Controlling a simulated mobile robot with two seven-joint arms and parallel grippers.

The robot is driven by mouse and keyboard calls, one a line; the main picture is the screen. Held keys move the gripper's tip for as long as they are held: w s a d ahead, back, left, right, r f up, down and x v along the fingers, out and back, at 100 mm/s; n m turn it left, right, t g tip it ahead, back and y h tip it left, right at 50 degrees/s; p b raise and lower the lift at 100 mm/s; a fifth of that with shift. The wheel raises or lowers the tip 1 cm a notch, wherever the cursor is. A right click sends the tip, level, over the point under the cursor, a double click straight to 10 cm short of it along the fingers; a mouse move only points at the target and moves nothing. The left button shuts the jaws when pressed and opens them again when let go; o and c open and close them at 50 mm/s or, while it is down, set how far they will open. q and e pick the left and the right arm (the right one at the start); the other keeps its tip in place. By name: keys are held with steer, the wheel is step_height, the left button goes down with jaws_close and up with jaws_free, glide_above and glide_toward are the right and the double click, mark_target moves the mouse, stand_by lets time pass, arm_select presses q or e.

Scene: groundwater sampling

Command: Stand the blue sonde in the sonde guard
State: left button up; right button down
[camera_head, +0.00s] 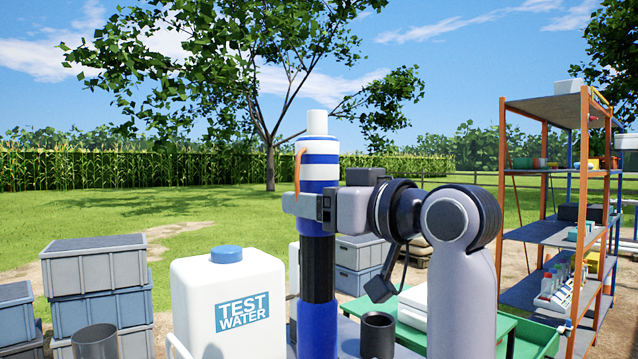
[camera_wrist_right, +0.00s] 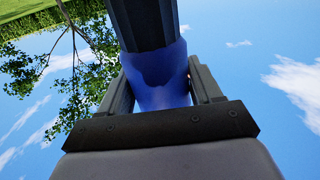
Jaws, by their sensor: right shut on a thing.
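The blue sonde (camera_head: 318,330) stands upright in the head view. It has white bands and a white cap at the top, a black middle and a blue lower part whose bottom end is out of frame. My right gripper (camera_head: 308,206) is shut on its upper blue part, which also shows between the fingers in the wrist view (camera_wrist_right: 160,88). A dark open cup (camera_head: 377,338) is right of the sonde, and a grey open cylinder (camera_head: 95,343) is at the lower left. I cannot tell which is the sonde guard. My left gripper is not in view.
A white "TEST WATER" container (camera_head: 195,295) with a blue cap stands just left of the sonde. Stacked grey crates (camera_head: 98,270) are farther left. A shelf rack (camera_head: 545,235) with several items and a green table (camera_head: 505,330) are at the right.

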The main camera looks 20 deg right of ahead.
mark_target(332, 235)
steer(key=shift+f, duration=1.7)
steer(key=shift+s, duration=0.1)
steer(key=shift+f+b, duration=0.2)
steer(key=shift+b, duration=0.15)
steer(key=shift+c, duration=0.9)
jaws_free()
steer(key=shift+f, duration=0.1)
